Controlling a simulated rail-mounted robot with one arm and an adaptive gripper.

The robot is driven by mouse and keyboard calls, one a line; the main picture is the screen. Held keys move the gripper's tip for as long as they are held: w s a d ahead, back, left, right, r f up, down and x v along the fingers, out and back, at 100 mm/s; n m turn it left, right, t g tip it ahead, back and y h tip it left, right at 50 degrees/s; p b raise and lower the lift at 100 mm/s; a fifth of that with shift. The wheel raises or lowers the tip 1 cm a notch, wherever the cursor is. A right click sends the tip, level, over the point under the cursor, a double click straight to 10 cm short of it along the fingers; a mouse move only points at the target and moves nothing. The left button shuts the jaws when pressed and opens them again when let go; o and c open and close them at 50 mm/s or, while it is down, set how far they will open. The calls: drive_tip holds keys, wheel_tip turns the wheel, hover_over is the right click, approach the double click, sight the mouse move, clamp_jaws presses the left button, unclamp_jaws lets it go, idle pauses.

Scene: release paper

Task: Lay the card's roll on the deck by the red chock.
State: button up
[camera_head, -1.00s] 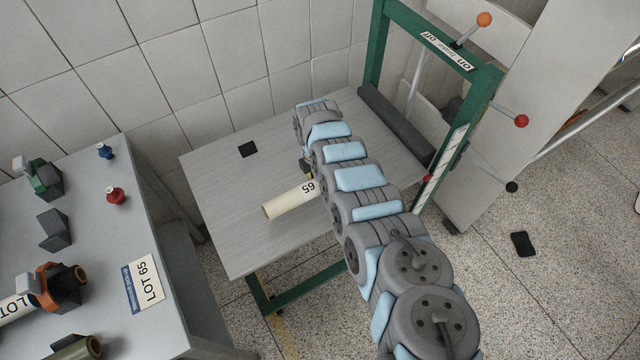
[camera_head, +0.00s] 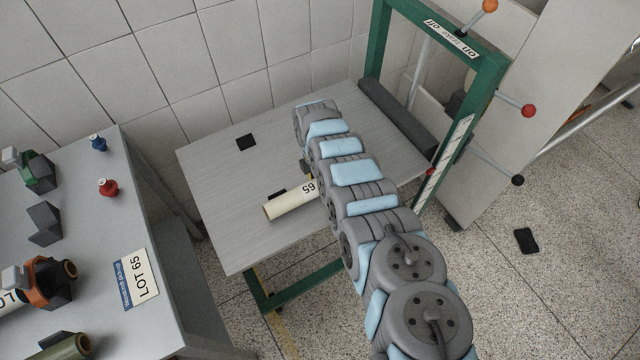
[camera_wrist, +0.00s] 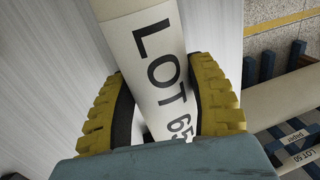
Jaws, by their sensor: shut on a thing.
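My gripper (camera_wrist: 158,100) is shut on a cream roll marked LOT 65 (camera_wrist: 140,20), with a yellow padded finger on each side. In the head view the roll (camera_head: 285,205) lies low over the grey deck (camera_head: 225,225); I cannot tell whether it touches. The card (camera_head: 137,280) reads LOT 65 and lies on the left bench. A small red piece (camera_head: 431,171) shows at the deck's right side, and a small red knobbed piece (camera_head: 108,187) stands on the bench; I cannot tell whether either is the chock.
Black pads lie on the deck, one at the back left (camera_head: 246,142) and one beside the roll (camera_head: 278,193). The deck's front left is clear.

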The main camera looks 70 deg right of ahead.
drive_tip(key=shift+f, duration=0.25)
drive_tip(key=o, duration=1.3)
drive_tip(key=shift+r, duration=0.1)
drive_tip(key=r, duration=0.4)
drive_tip(key=w+d+r, duration=0.1)
drive_tip(key=r, duration=0.2)
drive_tip(key=w+r, duration=0.1)
drive_tip(key=r, duration=0.3)
drive_tip(key=shift+d+r, duration=0.2)
drive_tip(key=shift+r, duration=0.1)
